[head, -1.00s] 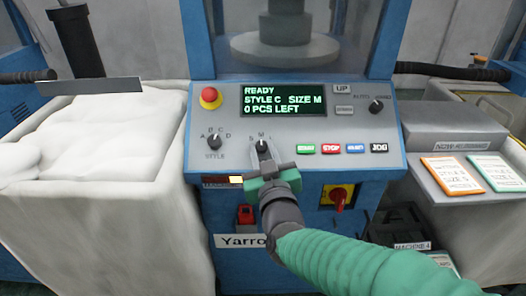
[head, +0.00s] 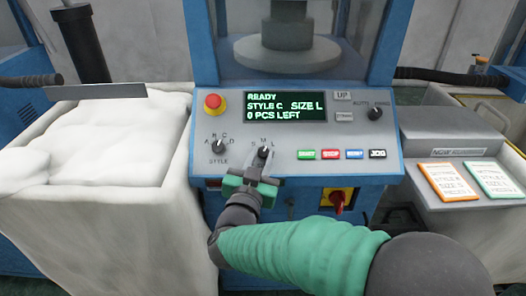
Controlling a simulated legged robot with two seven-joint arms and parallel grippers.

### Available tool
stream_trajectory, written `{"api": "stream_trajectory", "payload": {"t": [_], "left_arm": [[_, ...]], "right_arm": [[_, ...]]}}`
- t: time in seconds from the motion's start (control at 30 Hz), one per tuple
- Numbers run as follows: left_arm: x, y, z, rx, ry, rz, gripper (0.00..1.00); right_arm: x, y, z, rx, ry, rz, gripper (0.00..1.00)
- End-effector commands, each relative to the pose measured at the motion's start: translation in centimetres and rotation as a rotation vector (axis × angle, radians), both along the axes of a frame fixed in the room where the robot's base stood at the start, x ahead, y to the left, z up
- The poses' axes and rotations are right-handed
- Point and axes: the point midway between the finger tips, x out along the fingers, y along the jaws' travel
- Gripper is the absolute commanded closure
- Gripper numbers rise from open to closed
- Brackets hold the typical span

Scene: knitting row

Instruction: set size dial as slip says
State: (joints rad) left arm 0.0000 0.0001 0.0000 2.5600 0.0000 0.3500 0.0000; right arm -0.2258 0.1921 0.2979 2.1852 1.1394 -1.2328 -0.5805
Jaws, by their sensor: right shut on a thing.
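The size dial (head: 263,152) is a dark knob on the sloped control panel, with S, M and L marks above it. My right gripper (head: 258,166) is shut on the dial from below and hides part of it. The display (head: 285,107) reads READY, STYLE C, SIZE L, 0 PCS LEFT. Two slips lie on the grey shelf at the right: an orange-edged slip (head: 448,182) and a green-edged slip (head: 496,181). Their lines begin with STYLE and SIZE, but the letters are too blurred to be sure of. My left gripper is not in view.
The style dial (head: 218,147) is left of the size dial. A red stop button (head: 214,103) is at the panel's upper left. Several coloured buttons (head: 330,154) are close on the right. A red switch (head: 337,200) is below. A white-filled bin (head: 95,140) stands left.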

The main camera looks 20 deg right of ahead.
Motion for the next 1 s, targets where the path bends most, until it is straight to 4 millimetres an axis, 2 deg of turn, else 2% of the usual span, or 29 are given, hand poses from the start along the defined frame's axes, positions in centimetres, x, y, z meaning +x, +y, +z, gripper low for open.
{"api": "stream_trajectory", "payload": {"t": [0.1,0.4,1.0], "left_arm": [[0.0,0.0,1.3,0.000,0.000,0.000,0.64],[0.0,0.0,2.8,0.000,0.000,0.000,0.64],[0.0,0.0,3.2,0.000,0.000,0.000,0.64]], "right_arm": [[0.1,0.4,0.1,0.054,-0.008,-0.067,1.00],[0.2,0.5,0.0,0.150,-0.035,-0.195,1.00],[0.3,0.5,-0.1,0.186,-0.048,-0.241,1.00]]}}
